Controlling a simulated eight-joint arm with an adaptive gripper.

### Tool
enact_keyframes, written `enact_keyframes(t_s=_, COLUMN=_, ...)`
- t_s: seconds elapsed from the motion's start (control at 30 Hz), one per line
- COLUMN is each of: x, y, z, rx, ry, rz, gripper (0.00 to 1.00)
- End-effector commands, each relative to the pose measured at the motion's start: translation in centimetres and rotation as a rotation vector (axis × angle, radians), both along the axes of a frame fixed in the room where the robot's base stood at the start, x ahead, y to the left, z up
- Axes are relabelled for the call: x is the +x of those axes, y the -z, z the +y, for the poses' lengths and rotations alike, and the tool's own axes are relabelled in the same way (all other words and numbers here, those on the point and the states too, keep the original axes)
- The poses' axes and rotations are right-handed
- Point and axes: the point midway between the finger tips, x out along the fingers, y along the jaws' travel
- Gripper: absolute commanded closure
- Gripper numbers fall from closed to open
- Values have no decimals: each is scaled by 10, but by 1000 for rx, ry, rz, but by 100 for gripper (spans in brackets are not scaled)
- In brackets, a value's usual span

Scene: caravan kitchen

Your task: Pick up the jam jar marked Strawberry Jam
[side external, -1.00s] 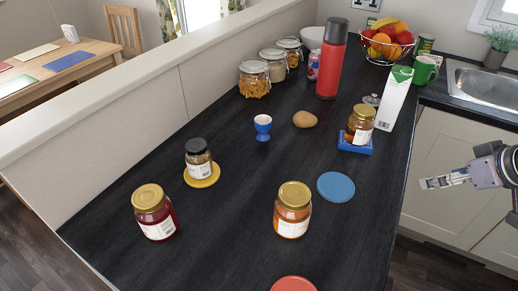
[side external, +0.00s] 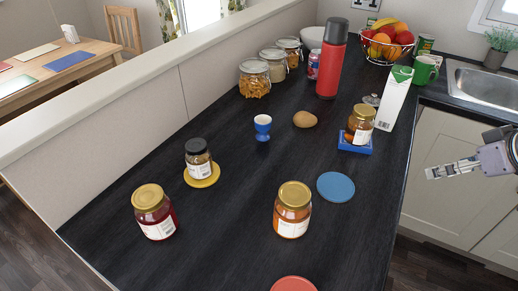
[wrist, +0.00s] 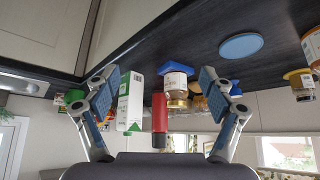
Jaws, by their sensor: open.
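Several jars stand on the dark counter, their labels too small to read in the side view. A dark red jar with a gold lid (side external: 155,214) is at front left, and an orange jar (side external: 292,212) is at front centre. A small dark-lidded jar (side external: 199,160) stands on a yellow coaster (side external: 203,182). A gold-lidded jar (side external: 360,124) is on a blue holder (side external: 355,147); it also shows, inverted, in the wrist view (wrist: 175,82). My gripper (side external: 432,173) is right of the counter, apart from every jar. In the wrist view its fingers (wrist: 158,82) are spread and empty.
A red flask (side external: 331,65), a white carton (side external: 393,98) and a fruit bowl (side external: 372,59) stand at the back. A blue coaster (side external: 336,187), an egg cup (side external: 263,127) and a brown egg-shaped item (side external: 305,119) lie mid-counter.

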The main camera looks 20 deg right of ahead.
Motion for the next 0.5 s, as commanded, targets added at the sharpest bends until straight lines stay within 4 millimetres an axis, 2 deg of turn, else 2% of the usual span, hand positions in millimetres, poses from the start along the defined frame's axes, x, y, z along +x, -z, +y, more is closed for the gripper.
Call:
enact_keyframes(t_s=0.17, x=1, y=-21, z=0, rx=-9, ry=-9, rz=-2, gripper=17)
enact_keyframes(t_s=0.5, x=50, y=-29, z=16, rx=-317, ry=-307, rz=-86, gripper=17)
